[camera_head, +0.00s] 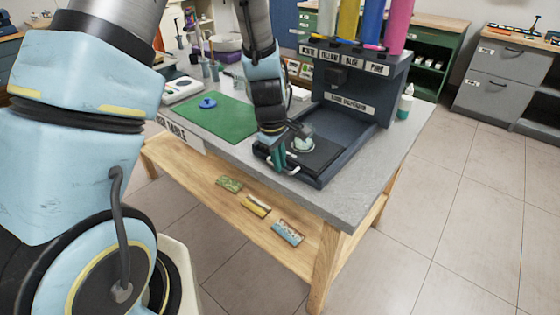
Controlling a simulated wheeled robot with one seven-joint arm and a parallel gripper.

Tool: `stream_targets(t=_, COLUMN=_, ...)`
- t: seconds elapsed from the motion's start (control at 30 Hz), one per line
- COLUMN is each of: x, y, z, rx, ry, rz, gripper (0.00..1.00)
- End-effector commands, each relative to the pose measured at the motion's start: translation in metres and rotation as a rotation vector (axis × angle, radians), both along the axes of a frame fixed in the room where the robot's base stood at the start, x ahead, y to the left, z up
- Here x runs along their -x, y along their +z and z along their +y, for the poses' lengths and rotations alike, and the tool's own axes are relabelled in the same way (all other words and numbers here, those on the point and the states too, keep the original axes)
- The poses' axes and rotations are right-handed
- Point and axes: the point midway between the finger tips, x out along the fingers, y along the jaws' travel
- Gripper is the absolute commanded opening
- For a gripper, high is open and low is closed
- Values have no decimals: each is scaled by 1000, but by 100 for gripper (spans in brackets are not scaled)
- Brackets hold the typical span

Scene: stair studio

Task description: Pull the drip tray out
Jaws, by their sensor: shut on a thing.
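The dark drip tray (323,156) lies flat at the base of a dark grey paint dispenser (345,101), at the front of the grey table. A pale handle (294,169) shows at the tray's front left edge. My gripper (283,164) reaches down over the table from behind and is shut at this handle, with its teal fingers against it. The fingers and wrist hide part of the handle and the tray's left side. A small round whitish-green thing (303,144) shows over the tray just right of my wrist; I cannot tell whether it rests there.
A green mat (222,122) with a blue round piece (208,103) lies left of my gripper. The table's front edge (330,212) is close to the tray. Several packets lie on the lower wooden shelf (225,203).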

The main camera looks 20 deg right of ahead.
Motion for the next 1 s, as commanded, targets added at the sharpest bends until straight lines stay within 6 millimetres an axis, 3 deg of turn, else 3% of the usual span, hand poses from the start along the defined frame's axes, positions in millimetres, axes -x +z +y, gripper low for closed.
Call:
stream_targets(t=0.07, x=0, y=0, z=-1, rx=1, ry=0, rz=-2, gripper=0)
stream_targets(t=0.1, x=0, y=0, z=-1, rx=1, ry=0, rz=-2, gripper=13)
stream_targets(t=0.37, x=0, y=0, z=-1, rx=0, ry=0, rz=-1, gripper=42)
stream_targets(t=0.73, x=0, y=8, z=0, rx=2, ry=-1, rz=-3, gripper=42)
stream_targets(t=1.0, x=4, y=51, z=6, rx=4, ry=-4, rz=-5, gripper=42)
